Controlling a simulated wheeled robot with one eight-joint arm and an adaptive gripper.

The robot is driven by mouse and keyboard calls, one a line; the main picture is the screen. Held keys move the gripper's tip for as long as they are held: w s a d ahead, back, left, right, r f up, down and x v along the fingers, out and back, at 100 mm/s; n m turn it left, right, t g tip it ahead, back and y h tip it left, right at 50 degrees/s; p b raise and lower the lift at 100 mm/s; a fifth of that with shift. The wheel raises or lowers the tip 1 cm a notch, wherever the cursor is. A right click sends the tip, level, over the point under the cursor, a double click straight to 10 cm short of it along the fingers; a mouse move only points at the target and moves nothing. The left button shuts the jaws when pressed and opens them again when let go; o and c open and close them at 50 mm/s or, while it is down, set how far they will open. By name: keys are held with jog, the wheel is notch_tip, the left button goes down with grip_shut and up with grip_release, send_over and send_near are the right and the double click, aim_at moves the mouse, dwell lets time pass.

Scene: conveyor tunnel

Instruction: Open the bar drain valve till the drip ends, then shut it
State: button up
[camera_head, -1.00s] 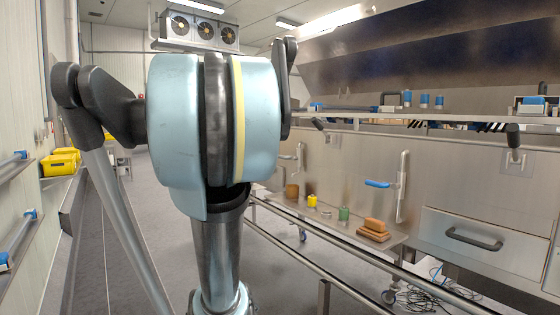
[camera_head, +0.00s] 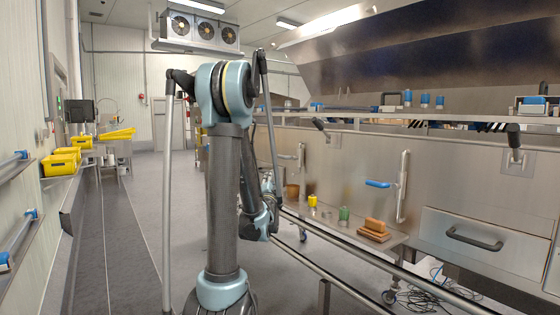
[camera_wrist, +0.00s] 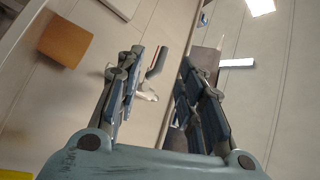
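A drain valve with a blue lever handle (camera_head: 378,184) is fixed to the steel cabinet front beside an upright pipe. A second, similar pipe fitting (camera_head: 299,157) stands further back on the same front, with a pale lever. In the wrist view a lever with a dark and reddish grip (camera_wrist: 157,62) shows beyond the fingers, partly hidden by the left one. My gripper (camera_wrist: 162,60) is open, with nothing seen between its fingers. In the head view it is near the far fitting, mostly hidden by my arm. No drip can be made out.
A low shelf along the cabinet holds a brown block (camera_head: 292,191), a yellow item (camera_head: 312,201), a green item (camera_head: 344,213) and stacked brown blocks (camera_head: 374,229). The brown block also shows in the wrist view (camera_wrist: 65,38). Cables (camera_head: 440,295) lie below. The left floor aisle is clear.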

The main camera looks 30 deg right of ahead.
aim_at(281, 157)
jog(key=shift+m+t+h, duration=0.3)
jog(key=shift+m+t, duration=0.1)
jog(key=shift+t, duration=0.4)
jog(key=x, duration=0.6)
jog(key=s+d+x, duration=0.1)
jog(key=x, duration=0.5)
jog(key=d+x, duration=0.1)
jog(key=x, duration=0.5)
jog(key=shift+s+d+r, duration=0.1)
jog(key=shift+s+r, duration=0.05)
jog(key=shift+s, duration=0.3)
jog(key=shift+c, duration=0.6)
grip_shut()
